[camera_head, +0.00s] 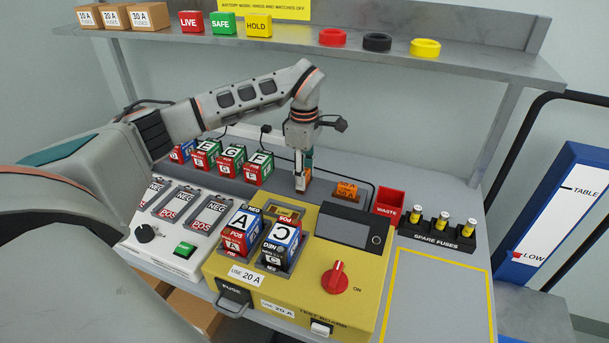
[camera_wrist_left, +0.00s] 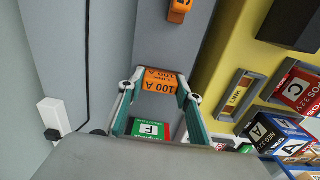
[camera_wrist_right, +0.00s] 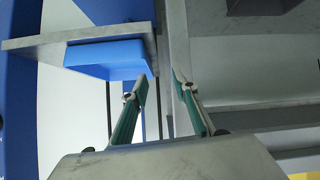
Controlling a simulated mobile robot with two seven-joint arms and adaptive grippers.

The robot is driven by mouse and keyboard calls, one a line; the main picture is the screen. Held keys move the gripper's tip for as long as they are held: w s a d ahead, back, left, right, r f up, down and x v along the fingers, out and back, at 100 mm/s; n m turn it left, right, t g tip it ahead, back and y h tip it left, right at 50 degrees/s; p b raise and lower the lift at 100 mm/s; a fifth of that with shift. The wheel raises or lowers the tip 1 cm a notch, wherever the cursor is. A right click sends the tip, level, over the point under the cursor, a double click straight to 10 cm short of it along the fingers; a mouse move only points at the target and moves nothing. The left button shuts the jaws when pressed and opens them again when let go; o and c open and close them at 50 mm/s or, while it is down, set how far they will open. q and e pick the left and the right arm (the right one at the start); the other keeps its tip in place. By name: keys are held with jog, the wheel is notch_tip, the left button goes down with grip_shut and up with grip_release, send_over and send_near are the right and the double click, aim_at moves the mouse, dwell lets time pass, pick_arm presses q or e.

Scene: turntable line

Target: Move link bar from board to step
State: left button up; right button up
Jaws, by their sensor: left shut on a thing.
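An orange link bar marked 100 A (camera_wrist_left: 160,82) is held between the fingertips of my left gripper (camera_head: 303,183). The bar shows as a small orange patch in the head view. My left gripper points down over the grey step (camera_head: 325,192) behind the yellow board (camera_head: 225,272). Whether the bar touches the step I cannot tell. The board's link slot (camera_wrist_left: 236,96) shows its label and no bar in it. My right gripper (camera_wrist_right: 159,80) is open and empty in the right wrist view, away from the board.
Another orange link bar (camera_head: 346,190) lies on the step to the right. A row of lettered batteries (camera_head: 231,161) stands left of my left gripper. A red waste bin (camera_head: 389,203) and a spare fuse holder (camera_head: 438,232) stand right. A shelf (camera_head: 380,58) spans above.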

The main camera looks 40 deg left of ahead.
pick_arm(q)
jog(key=shift+f, duration=0.1)
jog(key=o, duration=1.3)
notch_tip(320, 180, up, 12)
jog(key=shift+r+p, duration=0.1)
jog(key=shift+p, duration=0.6)
jog(key=shift+s+d, duration=0.1)
